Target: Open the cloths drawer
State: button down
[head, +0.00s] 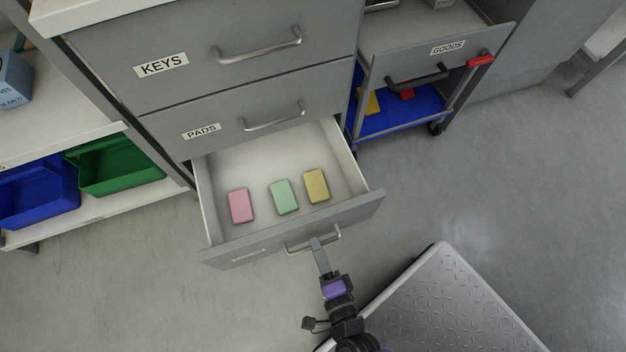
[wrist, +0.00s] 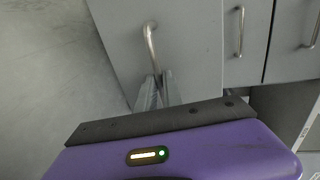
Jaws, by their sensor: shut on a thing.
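The bottom drawer (head: 270,240) of the grey cabinet stands pulled well out in the head view. Its front label (head: 249,256) is too slanted to read surely. Inside lie a pink block (head: 241,205), a green block (head: 284,197) and a yellow block (head: 316,186), apart from each other. My gripper (head: 316,242) is shut on this drawer's metal bar handle (head: 292,248). In the wrist view the fingers (wrist: 155,90) close at the lower part of the same handle (wrist: 150,42).
Above are the shut PADS drawer (head: 235,115) and KEYS drawer (head: 215,50). At right stands a cart with a blue tray (head: 380,128) beneath the GOODS drawer (head: 435,42). A metal tread-plate platform (head: 450,310) is at lower right. Blue (head: 35,195) and green (head: 120,165) bins sit left.

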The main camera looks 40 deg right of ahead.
jog(key=shift+s+a, duration=0.1)
jog(key=shift+s, duration=0.2)
jog(key=c, duration=1.5)
grip_release()
jog(key=p+v, duration=0.1)
jog(key=v, duration=0.6)
jog(key=shift+s+p, duration=0.3)
jog(key=shift+s, duration=0.1)
jog(key=shift+a, duration=0.15)
